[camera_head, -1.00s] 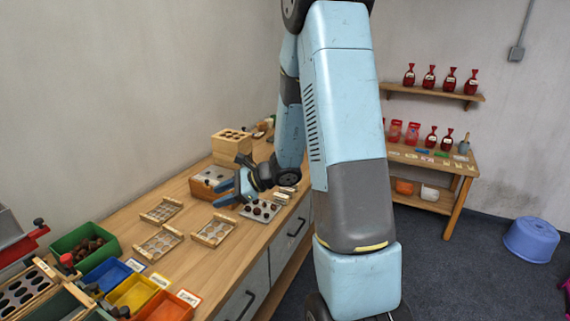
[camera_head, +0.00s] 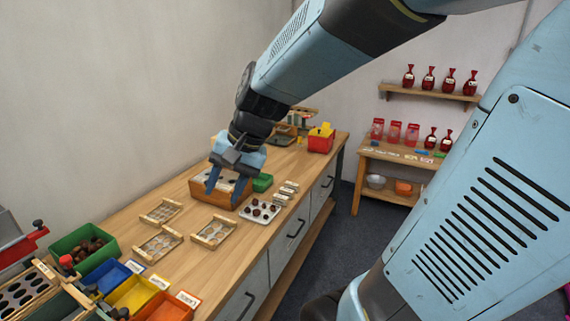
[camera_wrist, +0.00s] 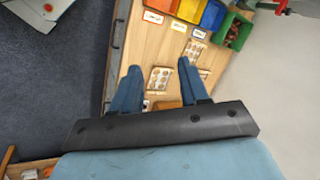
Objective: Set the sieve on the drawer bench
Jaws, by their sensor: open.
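A wooden box with a grey perforated top, which looks like the sieve (camera_head: 222,193), sits on the long wooden drawer bench (camera_head: 180,266). My gripper (camera_head: 224,194) is open and points down over this box. One finger is in front of its left part and the other near its right part. I cannot tell whether the fingers touch it. In the wrist view my gripper (camera_wrist: 158,66) shows its two blue fingers spread apart, with nothing clamped between them. A strip of the box's orange wood shows low between the fingers. The gripper hides part of the box's top.
Small slatted wooden trays (camera_head: 160,243) and a chestnut tray (camera_head: 260,211) lie nearby. A green bin (camera_head: 84,247) with chestnuts and blue, yellow and orange bins (camera_head: 165,307) fill the near end. A red bin (camera_head: 321,141) stands at the far end. A side table (camera_head: 400,155) stands beyond.

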